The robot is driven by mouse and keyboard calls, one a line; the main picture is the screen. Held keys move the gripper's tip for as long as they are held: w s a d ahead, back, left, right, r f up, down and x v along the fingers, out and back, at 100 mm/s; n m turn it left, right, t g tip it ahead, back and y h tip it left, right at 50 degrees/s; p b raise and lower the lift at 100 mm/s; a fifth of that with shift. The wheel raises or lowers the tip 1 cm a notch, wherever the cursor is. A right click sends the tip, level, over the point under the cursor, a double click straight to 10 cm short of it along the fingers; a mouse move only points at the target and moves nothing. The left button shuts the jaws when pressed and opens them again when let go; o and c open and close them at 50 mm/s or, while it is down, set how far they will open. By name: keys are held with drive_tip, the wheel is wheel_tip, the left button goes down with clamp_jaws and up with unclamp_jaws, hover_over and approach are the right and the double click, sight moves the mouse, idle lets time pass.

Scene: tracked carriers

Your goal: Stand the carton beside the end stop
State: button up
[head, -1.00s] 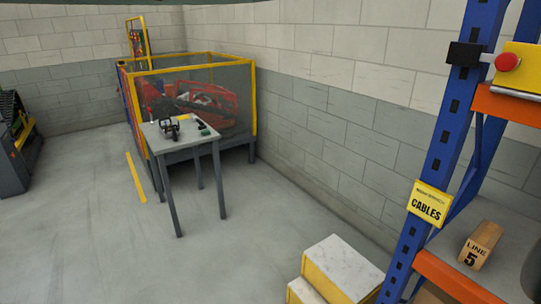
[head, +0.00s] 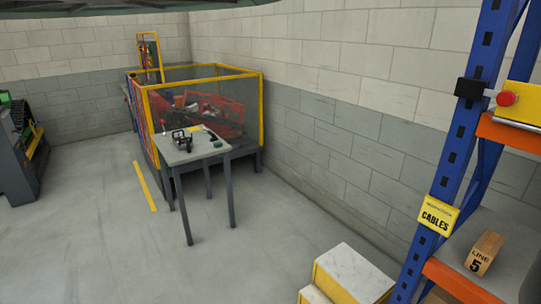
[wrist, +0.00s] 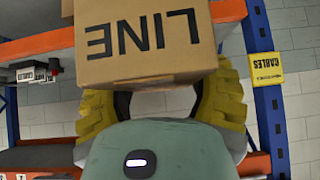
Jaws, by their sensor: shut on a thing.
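A brown carton (wrist: 150,38) fills the top middle of the wrist view, with the word LINE upside down on it. My gripper (wrist: 158,98), with two yellow fingers, is shut on the carton. My gripper is not clearly seen in the head view. I cannot pick out the end stop in either view.
A blue upright (head: 447,150) with a yellow CABLES sign (head: 437,216) stands left of the shelf (head: 515,258). A red button (head: 508,98) is above. A white-topped step (head: 353,272) sits beside the rack. A grey table (head: 193,149) stands farther back. Open floor lies left.

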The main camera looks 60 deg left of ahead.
drive_tip(key=w+a+r+p, duration=0.1)
drive_tip(key=w+r+p, duration=0.2)
drive_tip(key=r+p, duration=0.4)
drive_tip(key=w+a+r+p, duration=0.1)
drive_tip(key=w+r+p, duration=0.2)
drive_tip(key=r+p, duration=0.5)
drive_tip(key=w+a+r+p, duration=0.2)
drive_tip(key=r+p, duration=0.6)
drive_tip(key=r, duration=1.1)
drive_tip(key=shift+w, duration=0.85)
